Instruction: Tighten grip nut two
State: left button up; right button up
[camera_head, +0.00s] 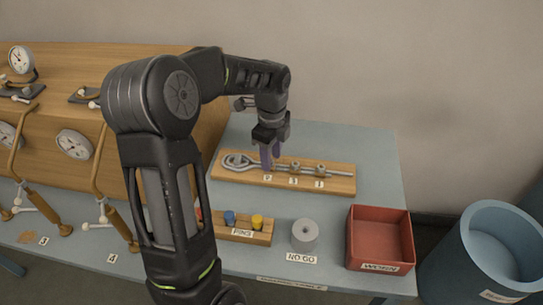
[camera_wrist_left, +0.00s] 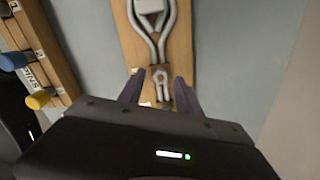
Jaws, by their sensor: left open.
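A wooden board (camera_head: 340,185) on the table carries a wire loop (camera_head: 235,162) with several metal grips in a row along its tail, each above a small number label. My left gripper (camera_head: 270,160) points down over the grip nearest the loop, with its purple fingers open. In the left wrist view, the fingers stand on either side of that metal grip (camera_wrist_left: 160,78), with a gap on each side. The middle grip (camera_head: 295,167) and the right grip (camera_head: 320,170) are clear of the gripper. The label digits are too small to read surely. My right gripper is not in view.
In front of the board are a pin block (camera_head: 258,236) with blue and yellow pins, a grey ring (camera_head: 305,235) labelled NO GO and a red WORN box (camera_head: 380,238). A blue bin (camera_head: 490,255) stands right of the table. Gauges on a wooden panel (camera_head: 100,62) are at left.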

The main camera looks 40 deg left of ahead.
pick_arm(q)
notch_tip(320, 180, up, 8)
jog(key=shift+f+b, duration=0.2)
jog(key=shift+b, duration=0.1)
dwell(1.2)
